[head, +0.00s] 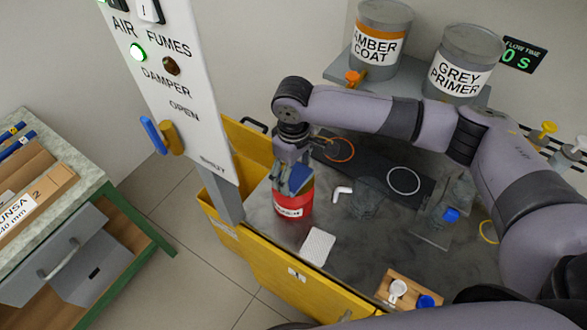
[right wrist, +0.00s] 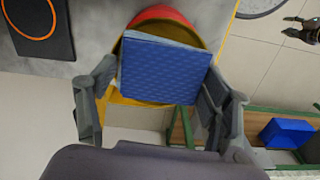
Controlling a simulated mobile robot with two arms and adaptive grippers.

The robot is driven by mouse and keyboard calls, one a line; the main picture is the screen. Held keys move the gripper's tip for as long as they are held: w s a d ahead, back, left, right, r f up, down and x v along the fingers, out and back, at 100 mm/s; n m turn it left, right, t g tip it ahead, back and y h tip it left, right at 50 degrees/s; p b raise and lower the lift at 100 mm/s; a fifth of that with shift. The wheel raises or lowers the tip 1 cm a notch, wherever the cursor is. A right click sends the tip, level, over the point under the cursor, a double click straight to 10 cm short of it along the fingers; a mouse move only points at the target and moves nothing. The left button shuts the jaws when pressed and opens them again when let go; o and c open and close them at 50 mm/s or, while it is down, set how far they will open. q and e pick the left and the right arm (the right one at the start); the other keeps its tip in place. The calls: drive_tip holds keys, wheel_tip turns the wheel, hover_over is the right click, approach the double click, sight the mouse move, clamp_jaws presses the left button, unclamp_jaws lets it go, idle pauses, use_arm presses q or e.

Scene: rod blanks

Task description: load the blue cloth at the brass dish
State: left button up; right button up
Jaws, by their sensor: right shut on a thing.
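My right gripper (head: 293,160) is shut on the blue cloth (right wrist: 165,70), a folded textured square held between both fingers in the right wrist view. In the head view the cloth (head: 298,180) is over the top of a red can (head: 293,206). In the right wrist view the brass dish (right wrist: 148,24) shows as a round yellow-brown top inside the can's red rim, partly hidden behind the cloth. I cannot tell whether the cloth touches the dish. My left gripper is not in view.
A white pad (head: 318,246) and a small white bent piece (head: 342,192) lie near the can. A dark strip bears an orange ring (head: 338,148) and a white ring (head: 404,180). A panel post (head: 170,85) stands close left. A wooden tray (head: 378,289) is at the front.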

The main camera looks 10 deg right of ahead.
sight(294, 173)
drive_tip(key=shift+f, duration=0.35)
idle(0.7)
drive_tip(key=shift+f+p, duration=0.1)
drive_tip(key=shift+p, duration=0.4)
idle(1.7)
idle(0.3)
wheel_tip(294, 173, up, 7)
drive_tip(key=p, duration=0.8)
drive_tip(key=shift+p, duration=0.3)
idle(0.5)
